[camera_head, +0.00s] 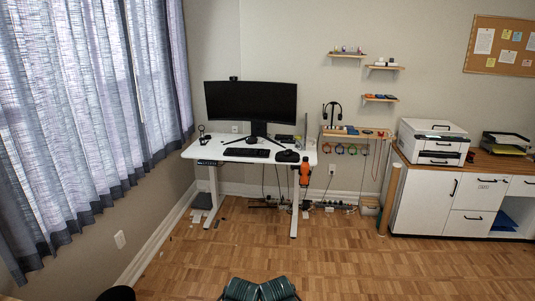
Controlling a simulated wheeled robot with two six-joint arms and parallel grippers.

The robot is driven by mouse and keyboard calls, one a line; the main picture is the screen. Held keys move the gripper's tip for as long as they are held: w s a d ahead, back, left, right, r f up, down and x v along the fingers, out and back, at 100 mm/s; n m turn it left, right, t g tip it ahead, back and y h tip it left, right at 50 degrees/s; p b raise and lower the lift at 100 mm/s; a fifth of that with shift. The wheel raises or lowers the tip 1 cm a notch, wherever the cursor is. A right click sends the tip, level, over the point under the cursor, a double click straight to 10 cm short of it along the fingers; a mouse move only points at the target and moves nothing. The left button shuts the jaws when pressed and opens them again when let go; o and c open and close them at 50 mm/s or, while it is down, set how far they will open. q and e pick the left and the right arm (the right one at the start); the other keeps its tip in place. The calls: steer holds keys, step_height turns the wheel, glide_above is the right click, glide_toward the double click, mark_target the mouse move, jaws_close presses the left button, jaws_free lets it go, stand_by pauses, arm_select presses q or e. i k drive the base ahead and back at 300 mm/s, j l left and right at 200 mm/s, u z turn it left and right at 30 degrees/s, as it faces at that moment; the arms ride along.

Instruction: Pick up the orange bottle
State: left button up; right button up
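The orange bottle (305,172) is upright at the right end of the white standing desk (218,152), across the room. It looks to be hanging at the desk's side, with its top near the tabletop level and its bottom well above the floor. What holds it there is too small to tell. Neither of my grippers can be made out. Dark green ribbed parts at the bottom middle edge look like my own body, far from the desk.
A monitor (251,103), keyboard (246,153) and headphone stand are on or behind the desk. Cables and power strips lie beneath it. A white cabinet (422,202) with a printer (432,142) stands right.

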mark_target(305, 166)
steer(key=i+z, duration=0.2)
steer(key=i, duration=0.65)
steer(key=i+j+z, duration=0.15)
steer(key=i, duration=0.75)
steer(key=i+z, duration=0.25)
steer(key=i, duration=0.55)
steer(key=i+j+z, duration=0.1)
steer(key=i+z, duration=0.2)
steer(key=i, duration=0.55)
